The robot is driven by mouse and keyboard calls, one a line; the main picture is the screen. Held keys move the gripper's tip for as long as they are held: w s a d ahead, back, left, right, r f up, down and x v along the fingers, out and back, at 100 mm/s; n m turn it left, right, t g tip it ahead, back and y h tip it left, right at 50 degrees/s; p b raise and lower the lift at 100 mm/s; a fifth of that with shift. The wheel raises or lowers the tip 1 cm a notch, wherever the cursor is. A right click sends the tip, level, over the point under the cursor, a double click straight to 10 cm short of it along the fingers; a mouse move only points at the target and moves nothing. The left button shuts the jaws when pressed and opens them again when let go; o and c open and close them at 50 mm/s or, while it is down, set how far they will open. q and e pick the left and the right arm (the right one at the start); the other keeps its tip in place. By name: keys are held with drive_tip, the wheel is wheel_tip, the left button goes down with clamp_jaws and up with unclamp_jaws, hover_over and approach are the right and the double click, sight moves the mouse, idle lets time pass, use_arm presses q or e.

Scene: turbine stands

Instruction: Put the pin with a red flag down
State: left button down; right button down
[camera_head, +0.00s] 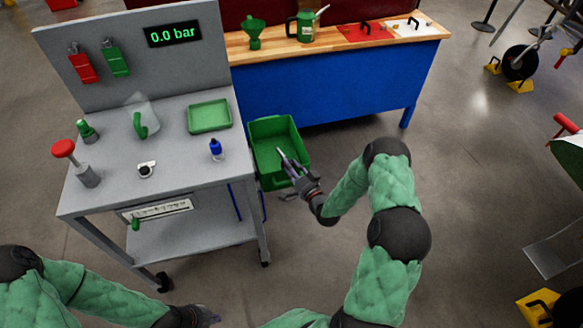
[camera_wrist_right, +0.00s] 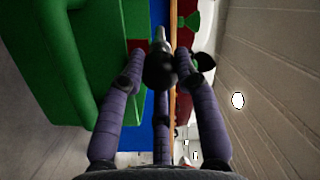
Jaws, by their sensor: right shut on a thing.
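My right gripper (camera_head: 298,174) is over the near right part of the open green bin (camera_head: 289,124). It is shut on a slim grey pin-like thing (camera_head: 282,153), which points up and left over the bin. In the right wrist view the fingers of the right gripper (camera_wrist_right: 160,72) close around this grey metal piece (camera_wrist_right: 160,40). A small dark red patch shows beside it, but I cannot tell whether it is the flag. My left gripper (camera_head: 204,317) is at the bottom edge, partly cut off, and its fingers are unclear.
The grey cart (camera_head: 180,183) left of the bin carries a green tray (camera_head: 209,116), a blue bottle (camera_head: 216,150) and a red-knobbed part (camera_head: 65,150). Behind the bin is a blue workbench (camera_head: 320,92) with a wooden top.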

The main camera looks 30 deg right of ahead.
drive_tip(key=shift+f+b, duration=0.3)
drive_tip(key=c, duration=1.2)
unclamp_jaws()
drive_tip(key=shift+f, duration=0.1)
